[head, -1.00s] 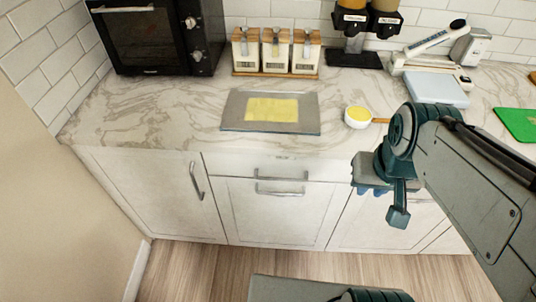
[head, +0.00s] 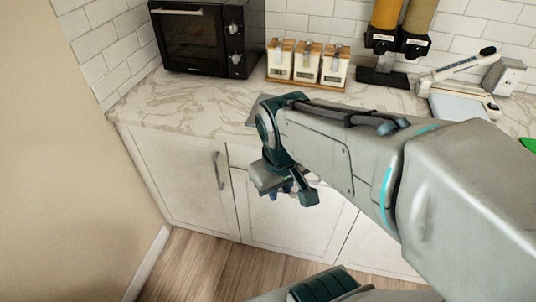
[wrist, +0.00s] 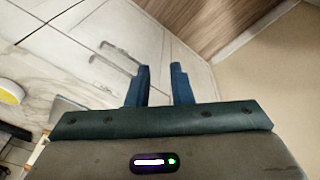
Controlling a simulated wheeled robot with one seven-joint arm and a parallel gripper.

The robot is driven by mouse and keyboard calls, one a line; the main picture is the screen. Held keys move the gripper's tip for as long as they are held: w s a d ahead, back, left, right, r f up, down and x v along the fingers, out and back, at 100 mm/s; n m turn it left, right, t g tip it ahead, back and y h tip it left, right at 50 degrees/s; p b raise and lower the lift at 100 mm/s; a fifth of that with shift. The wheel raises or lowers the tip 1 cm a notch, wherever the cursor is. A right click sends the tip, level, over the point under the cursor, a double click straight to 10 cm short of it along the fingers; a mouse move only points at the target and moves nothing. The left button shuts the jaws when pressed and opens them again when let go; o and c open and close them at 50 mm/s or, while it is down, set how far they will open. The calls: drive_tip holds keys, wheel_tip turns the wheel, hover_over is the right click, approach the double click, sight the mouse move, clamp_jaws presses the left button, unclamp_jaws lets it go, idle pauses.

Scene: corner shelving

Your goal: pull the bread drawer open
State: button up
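Two drawer fronts sit one above the other under the counter. I cannot tell which is the bread drawer. In the head view my arm covers most of the upper front (head: 241,155) and both handles; the lower front (head: 290,225) shows below. In the wrist view the white fronts (wrist: 85,40) and their metal bar handles (wrist: 121,56) lie just left of my fingers. My gripper (head: 285,189) is in front of the drawers. In the wrist view its two blue fingers (wrist: 160,72) are apart with nothing between them. The drawers look closed.
A cabinet door with a vertical handle (head: 218,171) is left of the drawers, beside a beige wall (head: 85,150). The marble counter (head: 190,105) holds a black oven (head: 208,38), a canister rack (head: 306,81) and dispensers (head: 385,75). The wooden floor (head: 190,265) is clear.

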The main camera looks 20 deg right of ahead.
drive_tip(key=w+f+m+h+b, duration=0.3)
drive_tip(key=w+f+m+h, duration=0.75)
drive_tip(key=m, duration=0.65)
drive_tip(key=w+f+m+h+b, duration=0.3)
drive_tip(key=w+f+m+h, duration=0.3)
drive_tip(key=f+m, duration=0.9)
drive_tip(key=w+d, duration=0.1)
drive_tip(key=d, duration=0.3)
drive_tip(key=w+d+m, duration=0.1)
drive_tip(key=d, duration=0.4)
drive_tip(key=w+d+m+y, duration=0.1)
drive_tip(key=d, duration=0.4)
drive_tip(key=shift+t+p, duration=0.4)
drive_tip(key=shift+s, duration=0.1)
drive_tip(key=shift+c, duration=0.3)
clamp_jaws()
